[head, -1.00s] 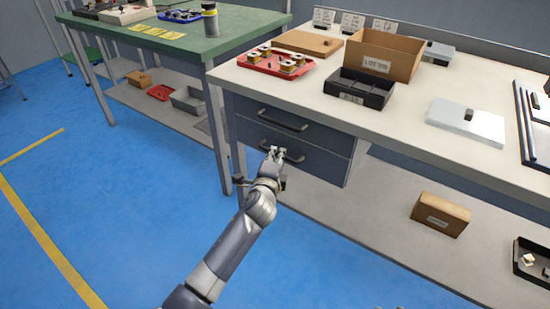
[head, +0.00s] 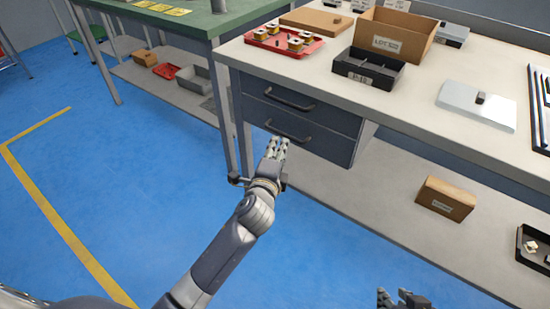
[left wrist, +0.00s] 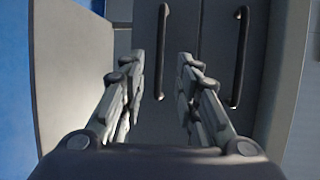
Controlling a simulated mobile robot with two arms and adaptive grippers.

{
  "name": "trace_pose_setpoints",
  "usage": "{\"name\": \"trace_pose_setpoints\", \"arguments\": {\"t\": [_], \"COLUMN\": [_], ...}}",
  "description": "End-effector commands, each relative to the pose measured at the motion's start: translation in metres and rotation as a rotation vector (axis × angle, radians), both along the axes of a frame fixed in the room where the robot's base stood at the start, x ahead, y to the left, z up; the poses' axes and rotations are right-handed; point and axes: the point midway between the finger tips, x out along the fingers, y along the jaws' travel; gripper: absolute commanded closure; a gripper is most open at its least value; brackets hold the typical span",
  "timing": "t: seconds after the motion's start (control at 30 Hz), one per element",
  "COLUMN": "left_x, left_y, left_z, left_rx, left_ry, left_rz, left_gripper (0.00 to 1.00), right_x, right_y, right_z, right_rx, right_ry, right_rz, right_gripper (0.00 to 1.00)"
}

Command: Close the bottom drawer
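The bottom drawer (head: 325,148) is the lower of two dark grey drawers under the white bench. Its front looks about level with the top drawer, though a small gap is hard to judge. Its bar handle (head: 290,132) also shows in the left wrist view (left wrist: 163,50), lying ahead between the finger lines. My left gripper (head: 277,147) is open and empty, its fingertips just below and in front of that handle; contact cannot be told. The fingers stand apart in the left wrist view (left wrist: 161,60). My right gripper (head: 404,298) shows only partly at the bottom edge.
The top drawer (head: 335,119) has a similar handle. The white bench (head: 425,120) overhangs, with a red tray (head: 262,37) and black bin (head: 385,82) on it. Its lower shelf (head: 375,190) carries a cardboard box (head: 446,198). The blue floor at left is open.

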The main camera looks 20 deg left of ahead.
Motion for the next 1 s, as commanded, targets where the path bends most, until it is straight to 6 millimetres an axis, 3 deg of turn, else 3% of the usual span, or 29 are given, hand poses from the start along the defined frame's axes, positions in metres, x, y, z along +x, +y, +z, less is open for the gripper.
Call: {"name": "trace_pose_setpoints", "arguments": {"t": [0.23, 0.87, 1.0], "left_x": [-0.031, -0.037, -0.055], "left_y": [-0.001, -0.001, 0.010], "left_z": [0.006, 0.007, -0.008], "left_rx": [0.001, -0.002, -0.135], "left_ry": [0.000, 0.001, 0.063], "left_rz": [0.000, 0.000, 0.053], "left_gripper": [0.70, 0.70, 0.70], "right_x": [0.000, 0.000, 0.000], "right_y": [0.000, 0.000, 0.000], "right_z": [0.000, 0.000, 0.000], "right_rx": [0.000, 0.000, 0.000], "right_ry": [0.000, 0.000, 0.000], "right_rz": [0.000, 0.000, 0.000], "right_gripper": [0.70, 0.70, 0.70]}}
